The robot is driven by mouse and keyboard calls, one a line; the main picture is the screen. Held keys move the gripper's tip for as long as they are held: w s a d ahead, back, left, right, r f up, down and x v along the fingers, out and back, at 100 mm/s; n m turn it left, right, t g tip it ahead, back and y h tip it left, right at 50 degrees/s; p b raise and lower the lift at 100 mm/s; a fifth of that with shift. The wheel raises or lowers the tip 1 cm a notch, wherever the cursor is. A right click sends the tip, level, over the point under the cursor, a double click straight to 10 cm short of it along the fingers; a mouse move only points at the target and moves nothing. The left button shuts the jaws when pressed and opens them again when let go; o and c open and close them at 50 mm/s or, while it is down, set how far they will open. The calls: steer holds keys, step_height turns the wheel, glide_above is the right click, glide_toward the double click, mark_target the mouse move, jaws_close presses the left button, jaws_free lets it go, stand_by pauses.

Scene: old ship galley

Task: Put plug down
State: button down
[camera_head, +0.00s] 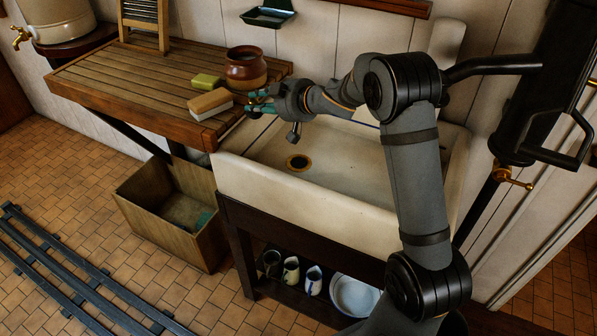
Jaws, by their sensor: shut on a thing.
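My gripper (261,101), with teal fingers, is at the right end of the slatted wooden draining board (135,75), beside the sink's left rim. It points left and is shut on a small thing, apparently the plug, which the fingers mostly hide. I cannot tell whether the plug touches the board. The white sink (345,160) lies below and right of the gripper. Its brass-ringed drain (299,162) shows a dark centre and looks uncovered.
A wooden brush (210,103) lies just left of my fingers. A yellow-green sponge (207,81) and a brown pot (246,68) stand close behind. The board's left middle is clear. A wooden bin (172,212) stands on the floor; mugs (291,271) and a basin (355,295) are under the sink.

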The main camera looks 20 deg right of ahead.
steer(key=shift+n+g+y, duration=0.3)
steer(key=shift+n+y, duration=0.3)
steer(key=shift+y, duration=0.3)
steer(key=d+f+b, duration=0.1)
steer(key=d+f, duration=0.3)
steer(key=f, duration=0.2)
steer(key=s+d+f, duration=0.1)
steer(key=d+f, duration=0.3)
steer(key=f, duration=0.2)
steer(key=s+d+f+b, duration=0.1)
steer(key=d+f, duration=0.3)
steer(key=f, duration=0.2)
steer(key=shift+d+b, duration=0.35)
steer(key=shift+d, duration=0.05)
steer(key=shift+f, duration=2.1)
steer(key=shift+f, duration=0.15)
steer(key=c, duration=1.5)
jaws_free()
steer(key=shift+c, duration=0.2)
